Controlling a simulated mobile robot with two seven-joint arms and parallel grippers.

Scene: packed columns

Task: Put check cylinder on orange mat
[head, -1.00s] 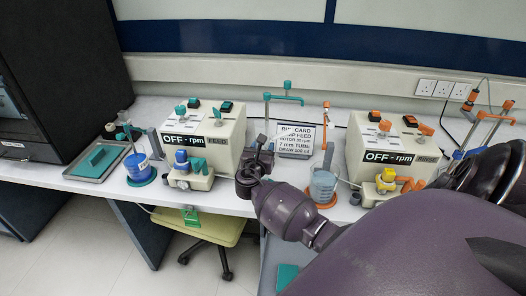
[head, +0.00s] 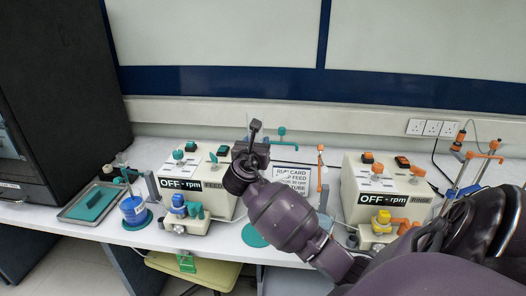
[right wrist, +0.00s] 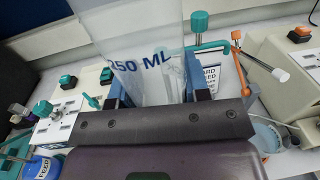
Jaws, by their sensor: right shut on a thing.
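My right gripper (head: 250,158) is raised over the bench, in front of the left pump. In the right wrist view, its jaws (right wrist: 155,92) are shut on a clear vessel marked 250 ML, which I take as the check cylinder (right wrist: 145,60). In the head view the cylinder cannot be made out behind the gripper. The orange mat is hidden behind my right arm in the head view. An orange edge (right wrist: 262,153) shows under a clear beaker (right wrist: 266,133) at the right of the wrist view. My left gripper is not in view.
The left pump (head: 205,170) and right pump (head: 375,190) stand on the bench, with a printed card (head: 292,177) between them. A teal mat (head: 253,236) lies partly behind my arm. A blue-labelled container (head: 134,210) stands on another teal mat at left, beside a tray (head: 72,212).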

